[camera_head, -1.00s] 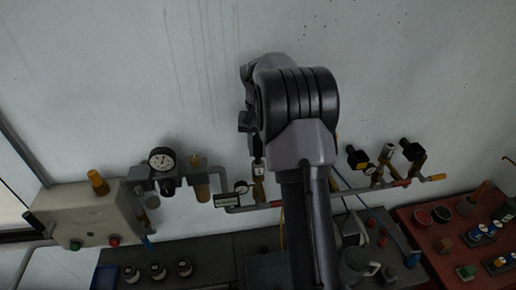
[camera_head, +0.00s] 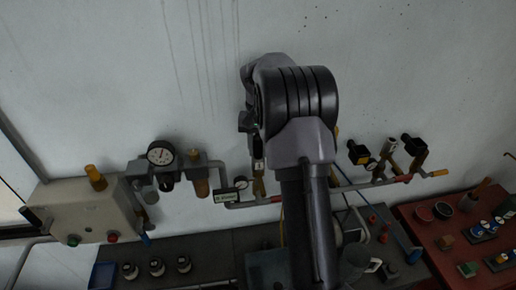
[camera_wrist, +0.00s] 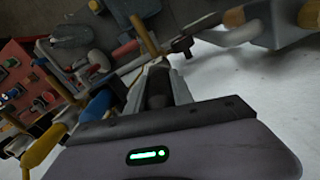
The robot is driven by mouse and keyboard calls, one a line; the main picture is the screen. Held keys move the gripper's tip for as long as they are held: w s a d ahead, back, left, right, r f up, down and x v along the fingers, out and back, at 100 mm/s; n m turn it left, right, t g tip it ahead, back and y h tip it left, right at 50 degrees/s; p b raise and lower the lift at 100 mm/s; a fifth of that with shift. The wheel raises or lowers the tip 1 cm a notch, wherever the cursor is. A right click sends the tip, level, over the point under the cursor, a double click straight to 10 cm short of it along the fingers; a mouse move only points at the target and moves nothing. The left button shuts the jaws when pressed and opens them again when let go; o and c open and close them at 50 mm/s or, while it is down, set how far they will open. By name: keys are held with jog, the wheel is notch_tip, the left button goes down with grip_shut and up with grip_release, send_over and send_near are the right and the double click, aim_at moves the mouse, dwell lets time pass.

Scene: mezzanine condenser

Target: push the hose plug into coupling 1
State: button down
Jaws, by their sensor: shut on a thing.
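My gripper (camera_head: 250,124) points down at the wall pipe in the head view, partly hidden by my arm. In the wrist view its fingers (camera_wrist: 158,84) are shut on a dark piece, the hose plug (camera_wrist: 156,92). In the head view a dark, narrow piece shows below the gripper, directly above a fitting with a white tag that seems to read 1, coupling 1 (camera_head: 259,166). The two look lined up and touching or nearly so. I cannot tell how deep the plug sits.
A pipe (camera_head: 330,194) runs along the wall with gauges and brass fittings. Two black-topped fittings (camera_head: 412,145) stand to the right. A beige control box (camera_head: 95,212) is at left, and a red table (camera_head: 445,225) at right. Bottles stand on the dark bench (camera_head: 215,255).

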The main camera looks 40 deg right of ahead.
jog(key=shift+f, duration=0.15)
jog(key=c, duration=1)
grip_release()
jog(key=shift+c, duration=0.2)
notch_tip(320, 180, up, 18)
jog(key=p, duration=0.2)
jog(key=shift+f, duration=0.25)
